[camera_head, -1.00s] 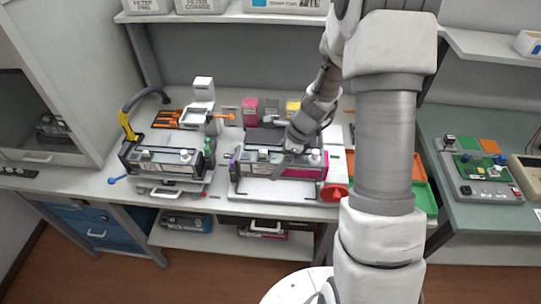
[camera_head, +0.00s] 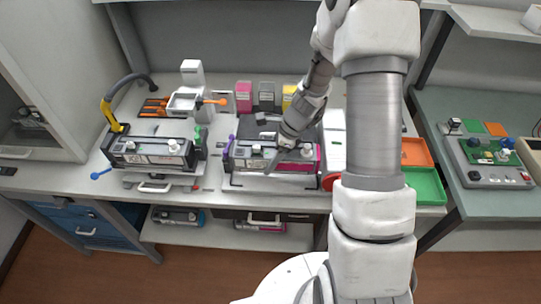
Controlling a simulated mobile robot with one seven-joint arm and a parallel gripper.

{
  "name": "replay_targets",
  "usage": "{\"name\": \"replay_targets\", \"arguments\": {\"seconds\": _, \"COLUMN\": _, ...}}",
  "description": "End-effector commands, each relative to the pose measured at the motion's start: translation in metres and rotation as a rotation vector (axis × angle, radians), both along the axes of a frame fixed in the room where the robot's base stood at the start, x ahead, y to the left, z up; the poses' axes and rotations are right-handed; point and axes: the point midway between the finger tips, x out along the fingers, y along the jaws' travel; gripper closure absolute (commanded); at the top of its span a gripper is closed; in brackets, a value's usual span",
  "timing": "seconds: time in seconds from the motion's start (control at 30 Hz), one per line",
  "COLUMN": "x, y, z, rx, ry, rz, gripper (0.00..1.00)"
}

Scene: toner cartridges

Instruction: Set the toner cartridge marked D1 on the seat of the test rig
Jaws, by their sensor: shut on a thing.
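A dark toner cartridge with a magenta right end (camera_head: 317,158) lies level in the right-hand bench fixture (camera_head: 232,184), which has a purple lever at its left. My gripper (camera_head: 273,162) reaches down to the middle of this cartridge and is shut on a part there; its fingertips are small and hard to make out. Another dark cartridge (camera_head: 150,153) sits in the left-hand fixture (camera_head: 137,177), which has a blue-knobbed lever and a green clamp. The marks are too small to read, so I cannot tell which cartridge is D1 or which fixture is the test rig.
Magenta (camera_head: 243,97), grey (camera_head: 266,96) and yellow (camera_head: 289,96) boxes stand behind the right fixture. A yellow-and-black hose (camera_head: 112,108) arches at the left. Orange (camera_head: 415,152) and green (camera_head: 427,185) trays lie right of my arm. A red knob (camera_head: 330,181) is partly hidden.

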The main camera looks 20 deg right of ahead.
Motion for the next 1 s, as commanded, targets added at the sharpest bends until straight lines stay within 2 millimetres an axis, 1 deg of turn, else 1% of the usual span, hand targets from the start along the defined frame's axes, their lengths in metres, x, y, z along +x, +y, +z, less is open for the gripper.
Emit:
{"name": "replay_targets", "arguments": {"seconds": 0.03, "x": 0.001, "y": 0.000, "z": -0.008, "rx": 0.001, "ry": -0.001, "rz": 0.000, "gripper": 1.00}}
{"name": "replay_targets", "arguments": {"seconds": 0.1, "x": 0.001, "y": 0.000, "z": -0.014, "rx": 0.001, "ry": -0.001, "rz": 0.000, "gripper": 1.00}}
{"name": "replay_targets", "arguments": {"seconds": 0.4, "x": 0.001, "y": 0.000, "z": -0.042, "rx": 0.000, "ry": -0.001, "rz": 0.000, "gripper": 1.00}}
{"name": "replay_targets", "arguments": {"seconds": 0.5, "x": 0.001, "y": 0.000, "z": -0.048, "rx": 0.000, "ry": -0.001, "rz": 0.001, "gripper": 1.00}}
{"name": "replay_targets", "arguments": {"seconds": 0.63, "x": 0.001, "y": 0.000, "z": -0.052, "rx": 0.001, "ry": -0.002, "rz": 0.001, "gripper": 1.00}}
{"name": "replay_targets", "arguments": {"seconds": 1.0, "x": 0.001, "y": 0.000, "z": -0.052, "rx": 0.001, "ry": -0.002, "rz": 0.001, "gripper": 1.00}}
